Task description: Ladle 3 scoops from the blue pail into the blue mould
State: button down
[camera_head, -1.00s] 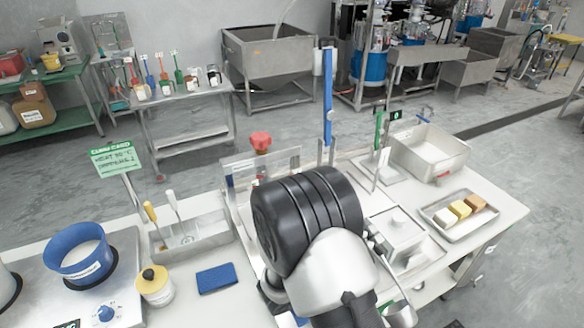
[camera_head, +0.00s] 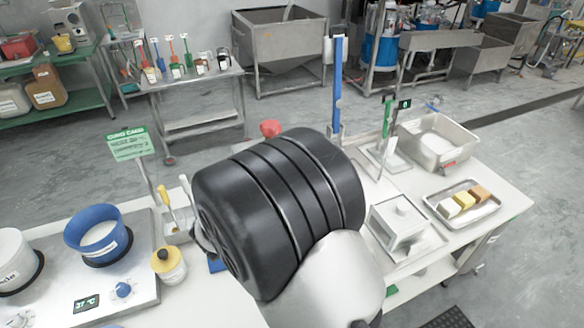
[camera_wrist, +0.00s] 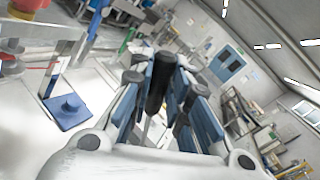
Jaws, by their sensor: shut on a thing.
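The blue pail (camera_head: 92,240) stands on a steel plate at the left of the table in the head view, with pale contents inside. My gripper (camera_wrist: 158,95) shows in the wrist view with blue finger pads shut on a black handle (camera_wrist: 159,78). The handle's far end and any scoop on it cannot be made out. In the head view my black arm hides my gripper. A blue square piece with a round knob (camera_wrist: 68,108) lies on a pale surface in the wrist view. I cannot tell whether it belongs to the blue mould.
A white pot (camera_head: 14,262) stands left of the pail. A yellow-topped jar (camera_head: 169,266) and a green sign (camera_head: 127,145) are near it. A blue post (camera_head: 338,90) stands behind my arm.

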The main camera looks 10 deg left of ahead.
jog(key=s+d+r+m+b, duration=0.2)
jog(key=s+d+m+b, duration=0.2)
jog(key=d+b, duration=0.4)
jog(key=shift+s+m, duration=0.25)
jog(key=shift+m, duration=0.45)
jog(key=shift+d+r, duration=0.1)
